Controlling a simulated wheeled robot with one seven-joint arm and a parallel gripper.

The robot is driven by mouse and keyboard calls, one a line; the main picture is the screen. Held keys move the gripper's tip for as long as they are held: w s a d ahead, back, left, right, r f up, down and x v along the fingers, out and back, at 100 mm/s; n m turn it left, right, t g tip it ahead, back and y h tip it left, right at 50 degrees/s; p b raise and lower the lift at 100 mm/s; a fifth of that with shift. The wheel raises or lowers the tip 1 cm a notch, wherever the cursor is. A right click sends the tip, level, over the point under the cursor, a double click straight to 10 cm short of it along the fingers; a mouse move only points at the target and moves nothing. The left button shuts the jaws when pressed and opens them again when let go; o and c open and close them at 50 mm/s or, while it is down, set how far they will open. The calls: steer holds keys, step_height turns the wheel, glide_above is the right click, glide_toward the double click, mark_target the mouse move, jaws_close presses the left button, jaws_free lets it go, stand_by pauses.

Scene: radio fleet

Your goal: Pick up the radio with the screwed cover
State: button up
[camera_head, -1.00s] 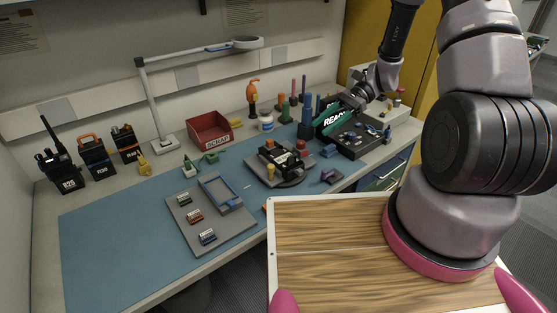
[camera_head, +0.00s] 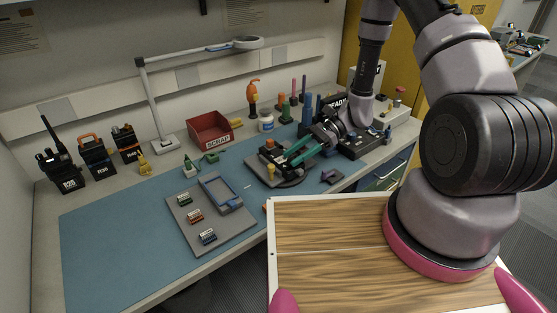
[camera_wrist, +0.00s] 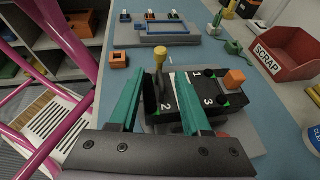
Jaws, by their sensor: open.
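A black boxy body (camera_wrist: 190,95), which looks like the radio with the cover, lies on a grey fixture plate (camera_wrist: 258,130). Its top carries the numbers 1, 2 and 3 and dark round spots. A yellow-headed post (camera_wrist: 160,60) stands beside it. In the head view the black body (camera_head: 272,158) is partly hidden by my gripper (camera_head: 290,160). My gripper (camera_wrist: 157,80) is open, its green fingers reaching over the fixture. One finger is left of the body and the other overlaps it in the wrist view. I cannot tell whether they touch it.
Three upright radios (camera_head: 97,158) stand at the back left. A red scrap bin (camera_head: 209,131), a lamp (camera_head: 160,110) and a grey tray (camera_head: 190,240) with small modules are on the bench. Bottles and posts stand close behind the fixture. The blue mat (camera_head: 110,235) is clear at left.

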steer(key=shift+s+a+f, duration=0.2)
steer(key=shift+a, duration=0.3)
jaws_close()
stand_by(1.1)
